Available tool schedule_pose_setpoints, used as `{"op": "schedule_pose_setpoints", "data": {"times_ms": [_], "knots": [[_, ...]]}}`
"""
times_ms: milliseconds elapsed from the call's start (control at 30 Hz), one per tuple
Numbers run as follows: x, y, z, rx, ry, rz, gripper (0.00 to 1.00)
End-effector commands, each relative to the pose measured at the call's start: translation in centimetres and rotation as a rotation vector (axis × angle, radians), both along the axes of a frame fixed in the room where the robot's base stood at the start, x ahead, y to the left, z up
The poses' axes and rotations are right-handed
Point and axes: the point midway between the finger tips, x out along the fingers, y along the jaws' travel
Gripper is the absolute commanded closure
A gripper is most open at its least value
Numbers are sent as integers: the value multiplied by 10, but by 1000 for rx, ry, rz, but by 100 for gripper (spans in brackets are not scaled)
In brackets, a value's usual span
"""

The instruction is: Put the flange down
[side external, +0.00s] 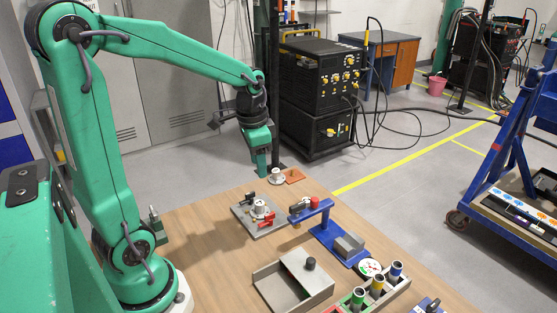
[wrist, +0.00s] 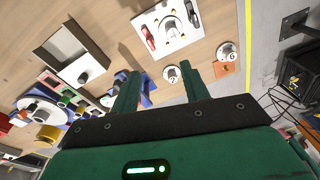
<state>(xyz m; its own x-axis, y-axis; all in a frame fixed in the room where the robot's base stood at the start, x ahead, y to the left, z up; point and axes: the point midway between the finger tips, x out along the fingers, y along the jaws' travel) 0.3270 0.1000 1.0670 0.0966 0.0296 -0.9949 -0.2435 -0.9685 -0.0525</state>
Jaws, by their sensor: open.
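A pale round flange (side external: 276,176) stands upright on the wooden table beside an orange square pad (side external: 294,176). In the wrist view a round flange-like part marked 6 (wrist: 228,51) stands by that pad, just beyond my right finger. A similar part marked 2 (wrist: 172,73) shows in the gap between the fingers. I cannot tell for certain which is the task's flange. My gripper (side external: 262,176) is open, close to the flange in the side view. Both fingers show apart in the wrist view (wrist: 164,82), with nothing held between them.
A jig plate (side external: 242,222) with a round part and a red clamp lies nearby. A blue stand (side external: 325,235), a grey open box (side external: 265,290) and a rack of coloured cylinders (side external: 400,286) stand to the right and front. Bare table lies left of the jig.

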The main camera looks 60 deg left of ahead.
Motion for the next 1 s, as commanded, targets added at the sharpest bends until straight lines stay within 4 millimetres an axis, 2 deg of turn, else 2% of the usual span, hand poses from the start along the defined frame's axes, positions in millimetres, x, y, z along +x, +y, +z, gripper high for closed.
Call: {"op": "schedule_pose_setpoints", "data": {"times_ms": [200, 433, 700, 1000], "knots": [[-24, -34, 29, 6, -110, 58, 55], [-53, -64, 49, -14, -223, 124, 55], [-87, -90, 60, -65, -343, 195, 55], [-103, -100, 61, -101, -396, 231, 55]]}}
